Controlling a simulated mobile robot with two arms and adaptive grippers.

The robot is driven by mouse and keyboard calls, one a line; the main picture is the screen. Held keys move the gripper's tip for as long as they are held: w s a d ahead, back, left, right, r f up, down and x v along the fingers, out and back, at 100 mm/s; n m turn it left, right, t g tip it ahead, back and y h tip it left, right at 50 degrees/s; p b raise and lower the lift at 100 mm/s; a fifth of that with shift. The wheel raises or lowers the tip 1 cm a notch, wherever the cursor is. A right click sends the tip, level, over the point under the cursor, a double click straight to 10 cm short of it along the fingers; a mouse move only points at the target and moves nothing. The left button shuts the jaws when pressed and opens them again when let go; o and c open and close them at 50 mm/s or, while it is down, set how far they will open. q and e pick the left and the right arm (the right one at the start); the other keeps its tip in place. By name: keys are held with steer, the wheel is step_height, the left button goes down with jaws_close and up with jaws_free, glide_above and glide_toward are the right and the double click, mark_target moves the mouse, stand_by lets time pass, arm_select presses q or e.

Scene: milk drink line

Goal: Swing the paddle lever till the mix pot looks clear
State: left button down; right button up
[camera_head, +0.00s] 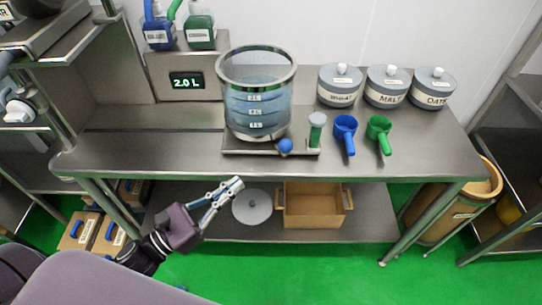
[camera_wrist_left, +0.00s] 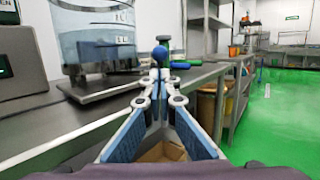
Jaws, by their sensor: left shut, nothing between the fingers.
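The mix pot (camera_head: 256,104) is a clear vessel with a metal rim and volume marks, holding bluish, see-through liquid. It stands on a metal base (camera_head: 236,147) on the steel table. A blue ball knob (camera_head: 285,146), which looks like the end of the paddle lever, sits at the pot's front right. My left gripper (camera_head: 238,183) is shut and empty, in front of the table edge, below and left of the knob. In the left wrist view the pot (camera_wrist_left: 95,32) is at the upper left, and the knob (camera_wrist_left: 159,54) shows beyond my shut fingertips, apart from them. My right gripper is not seen.
A display (camera_head: 187,81) reads 2.0 L. The lower shelf holds a grey lid (camera_head: 252,207) and a wooden box (camera_head: 313,207).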

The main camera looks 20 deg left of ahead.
mark_target(282, 146)
arm_select(q)
steer(key=p+x, duration=0.3)
steer(key=x, duration=0.8)
steer(key=shift+w+d+p, duration=0.15)
steer(key=shift+p, duration=0.15)
steer(key=shift+d, duration=0.1)
steer(key=shift+w+d+b, duration=0.5)
steer(key=shift+d+b, duration=0.15)
steer(key=shift+d, duration=0.05)
steer(key=shift+w+d, duration=0.1)
steer(key=shift+d, duration=0.05)
